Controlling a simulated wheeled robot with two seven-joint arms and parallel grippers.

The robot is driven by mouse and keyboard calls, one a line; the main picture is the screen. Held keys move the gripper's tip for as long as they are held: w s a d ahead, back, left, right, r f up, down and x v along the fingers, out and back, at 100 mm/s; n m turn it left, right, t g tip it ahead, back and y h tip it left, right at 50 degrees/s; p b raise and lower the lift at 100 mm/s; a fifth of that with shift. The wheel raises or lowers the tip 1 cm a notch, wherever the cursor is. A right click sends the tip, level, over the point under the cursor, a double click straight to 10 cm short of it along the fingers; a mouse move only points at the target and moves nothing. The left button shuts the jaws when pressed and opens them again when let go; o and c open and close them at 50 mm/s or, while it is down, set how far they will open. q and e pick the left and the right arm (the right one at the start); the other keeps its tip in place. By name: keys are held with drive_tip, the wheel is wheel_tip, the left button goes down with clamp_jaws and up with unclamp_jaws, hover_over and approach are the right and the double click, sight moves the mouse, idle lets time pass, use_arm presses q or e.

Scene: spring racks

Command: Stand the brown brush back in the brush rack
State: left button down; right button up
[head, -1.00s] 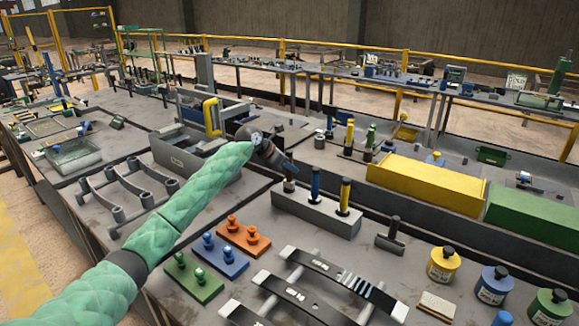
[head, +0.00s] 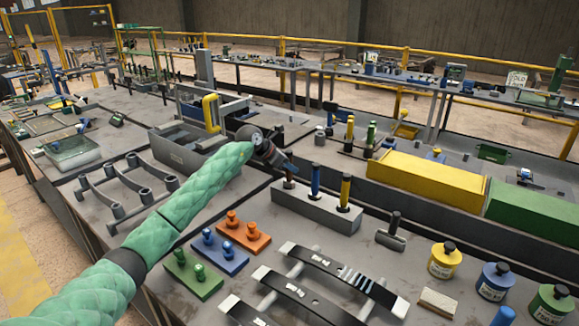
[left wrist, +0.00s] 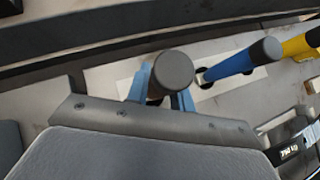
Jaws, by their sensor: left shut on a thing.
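The brush rack (head: 318,212) is a long grey block on the near table. A blue brush (head: 315,180) and a yellow brush (head: 345,191) stand upright in its middle and right places. The brown brush (head: 289,183) is at the rack's left end, under my left gripper (head: 284,167). In the left wrist view the blue fingers of my left gripper (left wrist: 160,92) are shut on it, its dark round end (left wrist: 172,72) between them. The brush's lower end is hidden, so I cannot tell how deep it sits. My right gripper is out of view.
Orange (head: 244,237), blue (head: 220,252) and green (head: 193,273) peg blocks lie in front of the rack. A dark hammer-like tool (head: 391,238) stands to its right. A yellow box (head: 427,184) lies behind. Bare table lies between rack and hammer.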

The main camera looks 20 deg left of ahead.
sight(289, 151)
use_arm(q)
drive_tip(key=shift+f+b, duration=0.4)
drive_tip(key=shift+f, duration=0.3)
drive_tip(key=c, duration=0.7)
unclamp_jaws()
drive_tip(key=shift+o, duration=0.2)
drive_tip(key=shift+r, duration=0.15)
drive_tip(key=shift+r+p, duration=0.85)
drive_tip(key=shift+r, duration=2.55)
